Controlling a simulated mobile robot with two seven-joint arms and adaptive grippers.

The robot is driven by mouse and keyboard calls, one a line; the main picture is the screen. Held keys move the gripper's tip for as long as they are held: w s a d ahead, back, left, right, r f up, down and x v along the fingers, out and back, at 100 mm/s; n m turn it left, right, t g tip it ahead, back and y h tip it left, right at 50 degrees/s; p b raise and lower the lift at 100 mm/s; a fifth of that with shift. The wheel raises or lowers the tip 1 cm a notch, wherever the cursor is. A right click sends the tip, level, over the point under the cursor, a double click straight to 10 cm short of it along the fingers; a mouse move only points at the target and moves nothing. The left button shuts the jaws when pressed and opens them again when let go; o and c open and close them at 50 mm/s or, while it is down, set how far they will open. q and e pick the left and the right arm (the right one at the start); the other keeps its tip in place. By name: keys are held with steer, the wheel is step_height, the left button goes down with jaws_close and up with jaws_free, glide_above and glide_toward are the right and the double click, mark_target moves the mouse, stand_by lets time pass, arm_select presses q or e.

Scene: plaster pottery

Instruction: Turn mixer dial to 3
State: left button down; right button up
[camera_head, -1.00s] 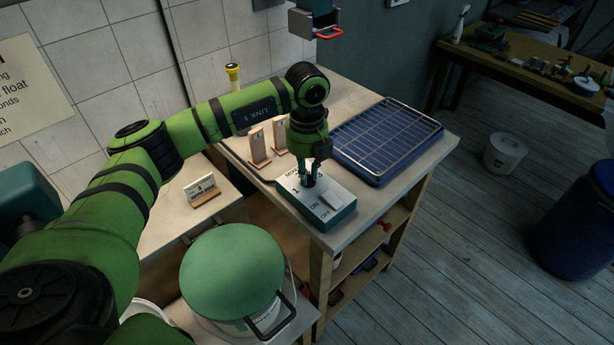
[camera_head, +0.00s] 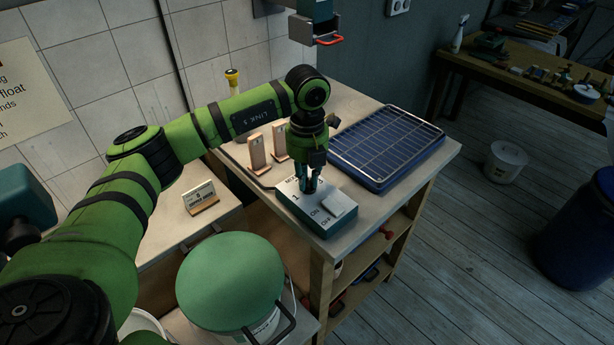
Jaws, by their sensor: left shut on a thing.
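The mixer control box (camera_head: 318,215) is a teal box with a pale top, standing near the front corner of the wooden bench. Its top shows a "1" mark and a light switch (camera_head: 338,204) with ON and OFF lettering. My left gripper (camera_head: 309,188) points down onto the top of the box and is shut on the dial there. The fingers hide the dial, so its pointer and setting cannot be read. My right gripper is not in view.
A blue gridded tray (camera_head: 388,145) lies right of the box. Two small wooden stands (camera_head: 257,152) are behind it at left. A green-lidded bucket (camera_head: 230,280) stands in front, with a small sign card (camera_head: 199,196) left of the bench.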

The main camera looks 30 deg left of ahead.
arm_select(q)
steer(key=c, duration=1.2)
jaws_free()
step_height(320, 180, up, 12)
